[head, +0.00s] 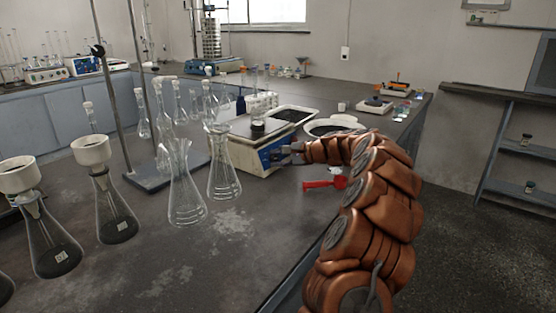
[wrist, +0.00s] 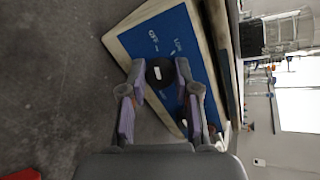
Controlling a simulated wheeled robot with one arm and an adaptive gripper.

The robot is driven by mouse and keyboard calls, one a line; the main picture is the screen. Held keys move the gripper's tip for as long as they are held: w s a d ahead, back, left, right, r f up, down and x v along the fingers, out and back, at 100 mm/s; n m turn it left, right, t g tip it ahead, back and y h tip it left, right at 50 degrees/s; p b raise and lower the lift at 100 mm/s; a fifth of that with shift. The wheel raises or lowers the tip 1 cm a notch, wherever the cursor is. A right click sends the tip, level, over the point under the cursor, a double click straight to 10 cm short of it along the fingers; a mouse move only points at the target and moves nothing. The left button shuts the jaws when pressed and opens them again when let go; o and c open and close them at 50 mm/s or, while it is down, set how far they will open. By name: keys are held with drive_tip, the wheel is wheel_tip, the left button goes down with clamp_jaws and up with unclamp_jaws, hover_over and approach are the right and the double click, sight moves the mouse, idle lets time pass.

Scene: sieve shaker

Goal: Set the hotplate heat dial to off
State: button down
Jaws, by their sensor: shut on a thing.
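The hotplate (head: 245,160) is a cream box with a blue front panel, standing on the dark bench in the head view. In the wrist view its blue panel (wrist: 150,38) is tilted and bears white lettering that seems to read OFF and LOW. The black round heat dial (wrist: 160,73) with a white mark sits on this panel. My gripper (wrist: 160,70) has its two fingertips on either side of the dial and is shut on it. In the head view my gripper (head: 288,152) is at the blue panel, and the dial is hidden there.
A red tool (head: 325,183) lies on the bench below my gripper. Glass flasks (head: 224,170) stand left of the hotplate. A white round basin (head: 335,124) is behind my arm.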

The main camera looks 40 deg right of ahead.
drive_tip(key=shift+f, duration=0.1)
drive_tip(key=c, duration=0.8)
unclamp_jaws()
drive_tip(key=shift+c, duration=0.2)
drive_tip(key=v, duration=1.2)
